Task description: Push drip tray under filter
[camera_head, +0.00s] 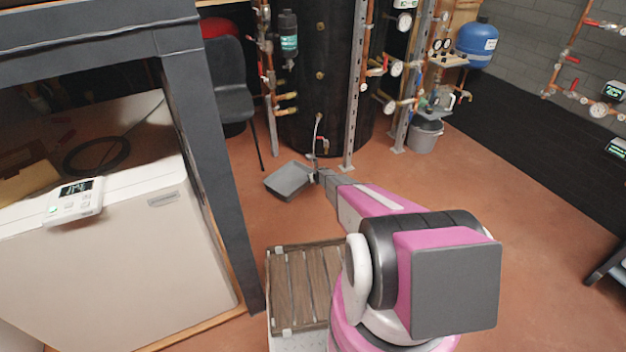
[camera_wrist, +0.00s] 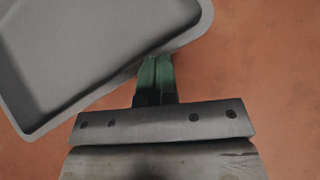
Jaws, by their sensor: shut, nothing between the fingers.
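The grey drip tray (camera_head: 288,181) lies flat on the floor in front of the black tank in the head view. In the wrist view the drip tray (camera_wrist: 85,60) fills the upper left, set at an angle. A dark canister with a teal band (camera_head: 288,36), which looks like the filter, hangs on the pipes above and behind the tray. My gripper (camera_head: 318,177) is low by the tray's right side. In the wrist view my gripper's green fingers (camera_wrist: 156,66) are closed together, empty, at the tray's lower right edge. I cannot tell whether they touch it.
The black tank (camera_head: 322,60) stands behind the tray, with a metal post (camera_head: 355,90) to its right. A dark chair (camera_head: 232,90) is behind left. A grey bucket (camera_head: 425,136) is at back right. A table leg (camera_head: 212,160) stands left.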

